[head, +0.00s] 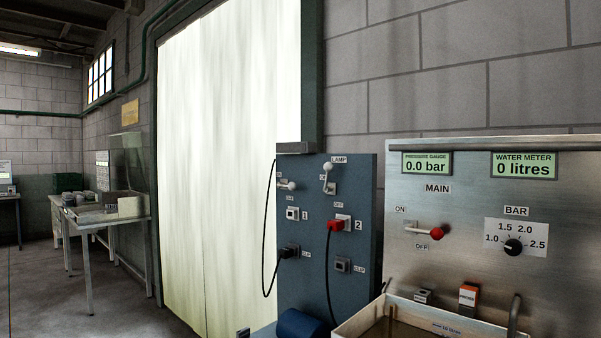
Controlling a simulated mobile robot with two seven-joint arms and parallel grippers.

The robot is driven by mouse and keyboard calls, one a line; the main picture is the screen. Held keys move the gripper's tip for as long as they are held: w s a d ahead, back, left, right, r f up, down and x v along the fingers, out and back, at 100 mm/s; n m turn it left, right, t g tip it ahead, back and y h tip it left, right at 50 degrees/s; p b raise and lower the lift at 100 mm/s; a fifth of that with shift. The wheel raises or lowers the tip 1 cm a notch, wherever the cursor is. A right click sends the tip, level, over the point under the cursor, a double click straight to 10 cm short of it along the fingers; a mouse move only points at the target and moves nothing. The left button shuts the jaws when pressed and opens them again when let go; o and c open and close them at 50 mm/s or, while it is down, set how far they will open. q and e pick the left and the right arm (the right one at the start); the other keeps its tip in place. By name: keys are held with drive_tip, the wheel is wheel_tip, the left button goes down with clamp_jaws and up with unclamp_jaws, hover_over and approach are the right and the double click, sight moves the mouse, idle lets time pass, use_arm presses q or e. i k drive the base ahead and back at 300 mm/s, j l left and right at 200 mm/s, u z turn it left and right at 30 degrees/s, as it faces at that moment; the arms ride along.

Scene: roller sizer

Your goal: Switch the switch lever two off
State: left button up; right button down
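A blue-grey panel (310,260) stands at the centre right and carries two small switch levers with pale round knobs. The right lever (328,168) sits above the socket marked 2, beside a LAMP label. Its knob points up, on the ON side, with OFF printed below. The left lever (288,186) sits above the socket marked 1 and its knob sticks out to the right. Neither of my grippers is in view.
A steel panel (465,190) to the right carries a red-knobbed MAIN lever (436,233), a black BAR dial (513,247) and two displays. A tray (400,318) juts out below it. Black cables hang on the blue panel. Floor (110,305) is open at left.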

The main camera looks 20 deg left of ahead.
sight(328, 167)
drive_tip(key=i+j, duration=0.15)
drive_tip(key=j, duration=0.2)
drive_tip(key=i+j, duration=0.2)
drive_tip(key=j, duration=0.15)
drive_tip(key=i+j+u, duration=0.1)
drive_tip(key=j, duration=0.25)
drive_tip(key=i+j, duration=0.15)
drive_tip(key=j, duration=0.25)
drive_tip(key=i+j, duration=0.1)
drive_tip(key=j, duration=0.35)
drive_tip(key=i+j+u, duration=0.1)
drive_tip(key=j, duration=0.3)
drive_tip(key=i+j, duration=0.2)
drive_tip(key=j, duration=0.2)
drive_tip(key=i+j, duration=0.15)
drive_tip(key=j, duration=0.25)
drive_tip(key=i+j, duration=0.1)
drive_tip(key=j, duration=0.3)
drive_tip(key=i+j+u, duration=0.1)
drive_tip(key=j, duration=0.3)
drive_tip(key=i, duration=0.05)
